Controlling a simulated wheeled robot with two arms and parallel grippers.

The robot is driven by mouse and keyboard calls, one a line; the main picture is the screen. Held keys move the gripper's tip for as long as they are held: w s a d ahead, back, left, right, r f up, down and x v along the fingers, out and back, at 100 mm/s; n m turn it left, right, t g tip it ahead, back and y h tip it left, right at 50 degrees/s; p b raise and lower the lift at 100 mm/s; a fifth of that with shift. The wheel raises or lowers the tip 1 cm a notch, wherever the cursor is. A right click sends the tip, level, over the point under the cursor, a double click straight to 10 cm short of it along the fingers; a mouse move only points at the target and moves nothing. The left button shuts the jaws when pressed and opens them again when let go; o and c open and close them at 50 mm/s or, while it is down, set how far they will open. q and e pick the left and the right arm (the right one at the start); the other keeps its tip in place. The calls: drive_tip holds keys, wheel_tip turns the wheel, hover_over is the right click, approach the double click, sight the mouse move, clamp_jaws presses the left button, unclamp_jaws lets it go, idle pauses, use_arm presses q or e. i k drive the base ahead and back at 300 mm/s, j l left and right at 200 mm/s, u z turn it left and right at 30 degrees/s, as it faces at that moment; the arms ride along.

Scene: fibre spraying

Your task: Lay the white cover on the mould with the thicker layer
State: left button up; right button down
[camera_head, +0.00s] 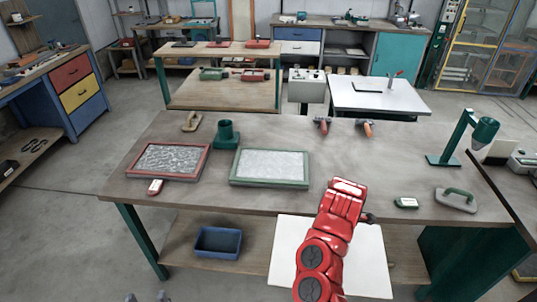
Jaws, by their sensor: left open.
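Two framed moulds lie on the wooden table. The red-framed mould (168,161) at left holds a grey, patchy layer. The green-framed mould (269,167) near the middle holds a paler, more even layer. I cannot measure either depth from here. The white cover (287,262) is a flat sheet low at the front, below the table edge, seemingly on the lower shelf; my red arm hides its middle. My left gripper (347,188) is open, over the front of the table, right of the green-framed mould and apart from it. My right gripper is out of view.
A green cup (226,132) stands behind the moulds. A small red and white block (155,187) sits before the red-framed mould. A trowel (458,197), a small green block (406,203) and a green stand (466,140) are at right. A blue bin (218,241) is below.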

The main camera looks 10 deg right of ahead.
sight(271, 163)
drive_tip(key=i, duration=1.2)
